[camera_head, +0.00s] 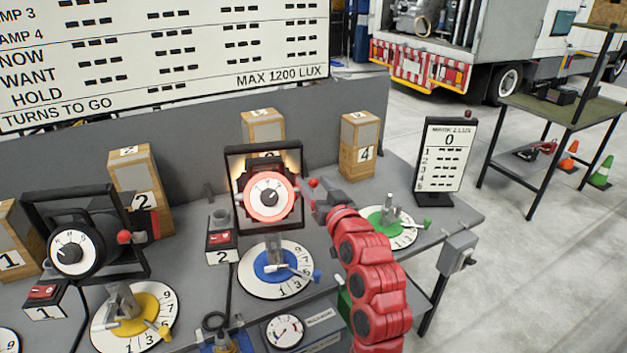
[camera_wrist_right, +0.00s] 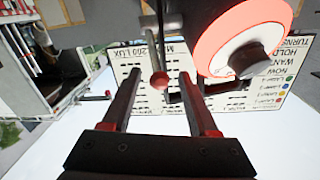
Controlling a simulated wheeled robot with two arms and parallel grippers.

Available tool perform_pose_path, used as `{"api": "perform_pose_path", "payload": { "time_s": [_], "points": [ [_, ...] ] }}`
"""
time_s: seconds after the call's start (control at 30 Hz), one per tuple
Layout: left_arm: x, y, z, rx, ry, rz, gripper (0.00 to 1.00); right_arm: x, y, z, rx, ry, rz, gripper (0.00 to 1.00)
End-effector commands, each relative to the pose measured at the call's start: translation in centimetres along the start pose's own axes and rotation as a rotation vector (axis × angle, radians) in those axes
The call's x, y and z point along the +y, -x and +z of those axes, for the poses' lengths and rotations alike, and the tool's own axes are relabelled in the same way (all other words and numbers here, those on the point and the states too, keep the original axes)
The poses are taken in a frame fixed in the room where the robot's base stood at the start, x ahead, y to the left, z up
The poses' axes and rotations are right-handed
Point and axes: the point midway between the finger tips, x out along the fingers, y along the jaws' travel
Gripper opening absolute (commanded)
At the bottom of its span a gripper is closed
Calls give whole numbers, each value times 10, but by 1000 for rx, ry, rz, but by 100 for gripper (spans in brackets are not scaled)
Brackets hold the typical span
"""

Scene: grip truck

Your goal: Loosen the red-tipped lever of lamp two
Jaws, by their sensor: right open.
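Lamp two (camera_head: 268,196) stands lit in a black frame, with a glowing red ring around its white dial. It also fills the upper right of the right wrist view (camera_wrist_right: 245,35). The red ball tip of its lever (camera_head: 313,183) shows at the lamp's right side. In the right wrist view the red tip (camera_wrist_right: 159,80) appears between my open fingers, touching neither visibly. My right gripper (camera_head: 318,198) is at the lamp's right, partly hidden by its own arm; its fingertips also show in the wrist view (camera_wrist_right: 160,74). My left gripper is out of view.
Lamp one (camera_head: 72,250) stands at the left with its own red-tipped lever (camera_head: 124,237). Numbered dials with blue (camera_head: 262,288), yellow (camera_head: 104,341) and green (camera_head: 404,239) centres lie on the grey bench. A sign (camera_head: 445,160) stands at the right.

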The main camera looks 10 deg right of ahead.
Motion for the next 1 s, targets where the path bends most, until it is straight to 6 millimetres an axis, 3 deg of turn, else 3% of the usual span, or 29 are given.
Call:
{"api": "perform_pose_path", "payload": {
  "time_s": [0.47, 0.8, 1.0],
  "points": [
    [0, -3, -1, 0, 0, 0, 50, 0, -11, 0, 4, 0, 1, 58],
    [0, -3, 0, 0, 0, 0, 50, 1, -11, 0, 3, 0, 1, 0],
    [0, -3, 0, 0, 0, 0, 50, 1, -11, 0, 3, 0, 1, 0]
  ]
}}
